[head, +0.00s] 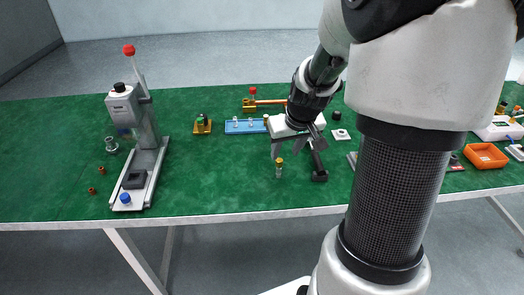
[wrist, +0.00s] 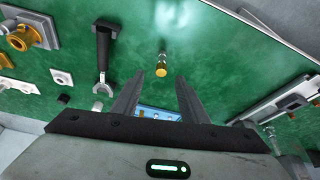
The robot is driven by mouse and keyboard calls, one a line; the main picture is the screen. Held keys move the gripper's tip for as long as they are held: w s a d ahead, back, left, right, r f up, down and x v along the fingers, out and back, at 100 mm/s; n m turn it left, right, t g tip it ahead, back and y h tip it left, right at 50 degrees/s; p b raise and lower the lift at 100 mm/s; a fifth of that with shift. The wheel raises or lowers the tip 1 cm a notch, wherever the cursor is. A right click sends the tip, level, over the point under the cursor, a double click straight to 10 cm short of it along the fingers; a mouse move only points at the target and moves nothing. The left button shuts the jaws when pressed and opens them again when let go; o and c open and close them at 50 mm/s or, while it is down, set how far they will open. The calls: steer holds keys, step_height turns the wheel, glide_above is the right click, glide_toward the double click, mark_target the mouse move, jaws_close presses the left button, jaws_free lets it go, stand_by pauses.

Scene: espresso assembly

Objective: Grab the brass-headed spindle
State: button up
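The brass-headed spindle (head: 279,169) stands upright on the green table, with a brass top and a pale shaft. In the wrist view the spindle (wrist: 161,66) shows its brass head beyond my fingertips, roughly centred between them. My gripper (head: 299,150) is over the table close to the spindle, its fingers pointing down. In the wrist view my gripper (wrist: 158,79) is open with nothing between its fingers. The spindle appears apart from both fingers.
A black-handled tool (head: 319,170) lies just right of the spindle and also shows in the wrist view (wrist: 104,52). A blue tray (head: 246,126) lies behind. A lever press (head: 140,165) stands at left. An orange tray (head: 486,155) is at far right.

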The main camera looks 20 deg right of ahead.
mark_target(279, 167)
steer(key=b+x, duration=0.1)
steer(key=x, duration=0.4)
steer(key=shift+f, duration=0.2)
steer(key=shift+b+x, duration=0.75)
steer(key=shift+x, duration=1.95)
steer(key=shift+s+a, duration=0.1)
steer(key=shift+a, duration=0.1)
steer(key=shift+c, duration=0.2)
jaws_close()
